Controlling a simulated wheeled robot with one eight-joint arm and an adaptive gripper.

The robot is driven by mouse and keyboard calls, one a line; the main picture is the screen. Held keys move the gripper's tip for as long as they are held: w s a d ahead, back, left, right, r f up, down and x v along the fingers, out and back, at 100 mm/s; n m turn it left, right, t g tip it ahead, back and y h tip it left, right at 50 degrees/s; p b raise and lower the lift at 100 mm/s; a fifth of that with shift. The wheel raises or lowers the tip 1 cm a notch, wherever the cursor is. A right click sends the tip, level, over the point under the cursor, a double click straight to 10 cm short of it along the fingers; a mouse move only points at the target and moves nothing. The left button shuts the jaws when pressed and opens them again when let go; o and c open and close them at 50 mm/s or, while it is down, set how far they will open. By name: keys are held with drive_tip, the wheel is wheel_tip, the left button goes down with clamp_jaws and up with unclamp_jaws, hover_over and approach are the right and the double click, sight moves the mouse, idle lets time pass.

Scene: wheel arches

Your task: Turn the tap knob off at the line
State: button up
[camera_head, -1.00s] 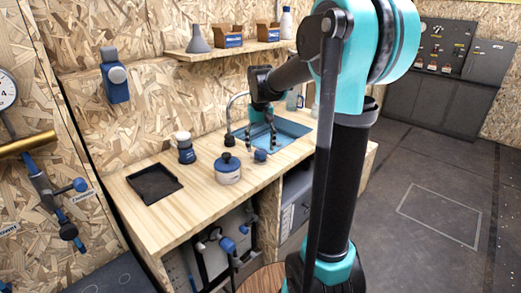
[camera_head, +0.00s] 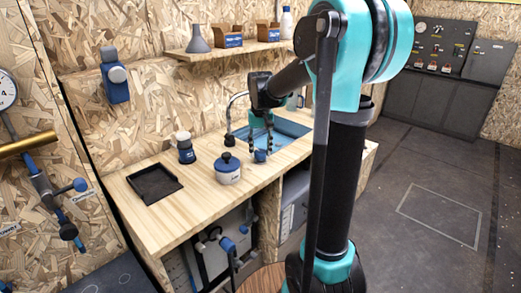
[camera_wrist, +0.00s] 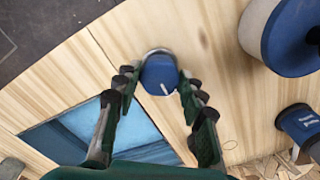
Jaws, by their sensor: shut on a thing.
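The tap knob (camera_head: 260,155) is a small round blue knob on the wooden worktop, in front of the sink. In the wrist view the knob (camera_wrist: 160,75) shows a short white mark on its top, pointing down toward the gripper's palm and slightly right. My gripper (camera_head: 261,150) comes down over it from above. In the wrist view its fingertips (camera_wrist: 160,80) are on either side of the knob, shut on it. A grey curved tap spout (camera_head: 236,97) stands behind at the sink's left. I cannot make out a line on the worktop beside the knob.
The blue sink (camera_head: 290,132) lies behind the knob. A blue and white lidded pot (camera_head: 228,170) stands close at left, with a blue and white container (camera_head: 185,150) and a black tray (camera_head: 154,184) farther left. A shelf (camera_head: 225,51) runs above.

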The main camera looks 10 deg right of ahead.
sight(260, 151)
drive_tip(key=shift+m, duration=1.8)
drive_tip(key=o, duration=1.2)
drive_tip(key=shift+c, duration=0.2)
wheel_tip(260, 151, up, 12)
